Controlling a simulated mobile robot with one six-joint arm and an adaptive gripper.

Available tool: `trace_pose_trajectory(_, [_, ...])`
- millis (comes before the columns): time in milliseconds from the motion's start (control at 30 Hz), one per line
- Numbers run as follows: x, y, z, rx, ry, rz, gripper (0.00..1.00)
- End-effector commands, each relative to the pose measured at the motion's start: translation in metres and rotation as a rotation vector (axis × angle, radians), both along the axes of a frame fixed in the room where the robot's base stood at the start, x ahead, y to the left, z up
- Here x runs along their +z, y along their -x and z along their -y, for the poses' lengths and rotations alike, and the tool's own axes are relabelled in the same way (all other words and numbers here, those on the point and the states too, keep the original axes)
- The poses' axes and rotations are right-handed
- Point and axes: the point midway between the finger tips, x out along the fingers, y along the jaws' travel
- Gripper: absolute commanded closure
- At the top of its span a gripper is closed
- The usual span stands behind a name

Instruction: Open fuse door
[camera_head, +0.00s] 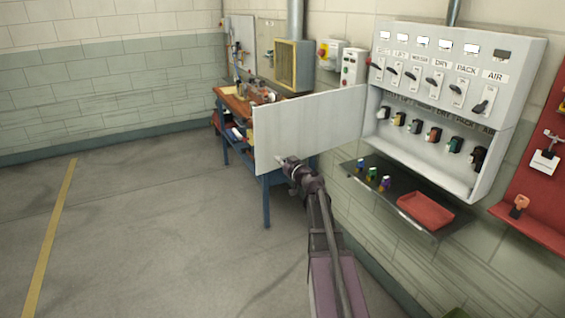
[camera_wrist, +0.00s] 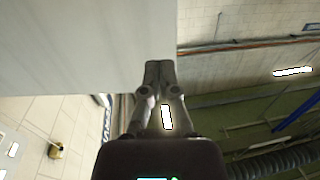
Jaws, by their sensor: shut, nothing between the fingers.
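The fuse door (camera_head: 305,125) is a plain light grey panel. It stands swung wide open from the left side of the grey fuse cabinet (camera_head: 490,182). The lower compartment is exposed, with a row of several coloured fuses (camera_head: 432,135) inside. My gripper (camera_head: 287,162) is shut and empty at the door's lower part, in front of its face. In the wrist view the door (camera_wrist: 80,45) fills the upper left, and the closed fingertips (camera_wrist: 160,66) overlap its edge. I cannot tell whether they touch it.
Below the cabinet, a dark shelf (camera_head: 355,182) holds several small fuses and a red tray (camera_head: 425,211). Switches (camera_head: 435,80) line the upper cabinet. A workbench (camera_head: 266,200) stands behind the door. A red panel (camera_head: 535,190) is at right. The floor at left is clear.

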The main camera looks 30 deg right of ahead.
Motion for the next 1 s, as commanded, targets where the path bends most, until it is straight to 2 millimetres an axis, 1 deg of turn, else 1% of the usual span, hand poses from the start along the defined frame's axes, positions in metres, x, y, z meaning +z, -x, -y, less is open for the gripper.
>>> trace_pose_trajectory(33, [0.0, -0.01, 0.0, 0.001, 0.0, 0.0, 1.0])
trace_pose_trajectory(300, [0.0, -0.052, -0.006, 0.0, 0.0, 0.0, 1.0])
trace_pose_trajectory(500, [0.0, -0.081, -0.011, 0.001, 0.0, 0.0, 1.0])
trace_pose_trajectory(600, [0.0, -0.092, -0.012, 0.0, 0.0, 0.0, 1.0])
trace_pose_trajectory(800, [0.0, -0.104, -0.014, -0.001, 0.0, 0.0, 1.0])
trace_pose_trajectory(1000, [0.0, -0.107, -0.015, -0.001, 0.0, 0.0, 1.0])
